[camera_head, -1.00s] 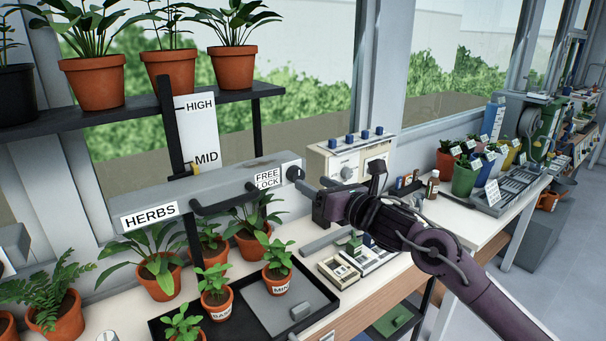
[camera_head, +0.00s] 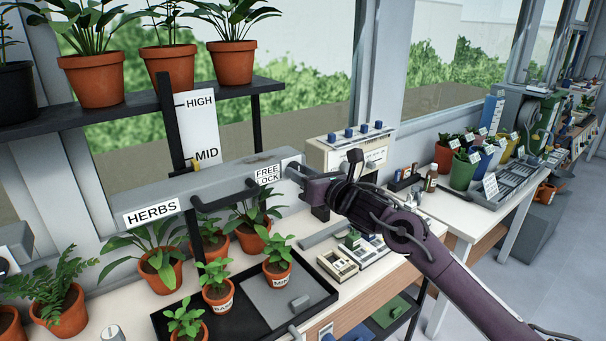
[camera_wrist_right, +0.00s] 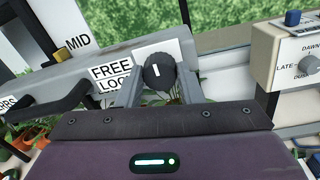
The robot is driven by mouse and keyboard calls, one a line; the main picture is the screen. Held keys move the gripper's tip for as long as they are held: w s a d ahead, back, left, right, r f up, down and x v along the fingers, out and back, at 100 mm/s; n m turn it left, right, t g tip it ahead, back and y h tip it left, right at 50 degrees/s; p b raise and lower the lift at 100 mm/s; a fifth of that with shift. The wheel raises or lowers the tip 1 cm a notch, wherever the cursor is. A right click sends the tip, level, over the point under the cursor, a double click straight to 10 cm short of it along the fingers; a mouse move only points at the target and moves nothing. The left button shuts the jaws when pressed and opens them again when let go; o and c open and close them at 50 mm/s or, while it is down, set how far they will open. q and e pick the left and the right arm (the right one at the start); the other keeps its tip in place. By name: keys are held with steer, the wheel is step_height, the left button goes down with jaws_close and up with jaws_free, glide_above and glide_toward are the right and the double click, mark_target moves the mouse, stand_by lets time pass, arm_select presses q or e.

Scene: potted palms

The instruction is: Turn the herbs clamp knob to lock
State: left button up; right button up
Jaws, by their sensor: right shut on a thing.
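The grey herbs bar, labelled HERBS (camera_head: 151,213), crosses in front of the window with a FREE/LOCK label (camera_head: 267,174) near its right end. The dark round clamp knob (camera_wrist_right: 158,71) with a white mark shows in the right wrist view, right of the FREE/LOCK label. The mark stands near upright, slightly tilted. My right gripper (camera_wrist_right: 160,85) is shut on the knob, one finger on each side. In the head view my right gripper (camera_head: 297,172) covers the knob at the bar's end. My left gripper is not in view.
A black tray (camera_head: 318,298) with potted herbs stands below the bar. A height scale (camera_head: 199,130) with HIGH and MID rises behind it. A cream control box with blue knobs (camera_head: 346,150) stands close behind my right gripper. Potted palms line the upper shelf.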

steer(key=shift+m, duration=0.3)
steer(key=shift+c, duration=0.2)
steer(key=m+b, duration=0.1)
steer(key=m, duration=0.8)
steer(key=m+t+b, duration=0.1)
steer(key=m, duration=0.7)
steer(key=shift+f+m+b, duration=0.2)
steer(key=shift+m+b, duration=0.2)
steer(key=shift+m, duration=0.3)
steer(key=o, duration=1)
steer(key=shift+d, duration=0.1)
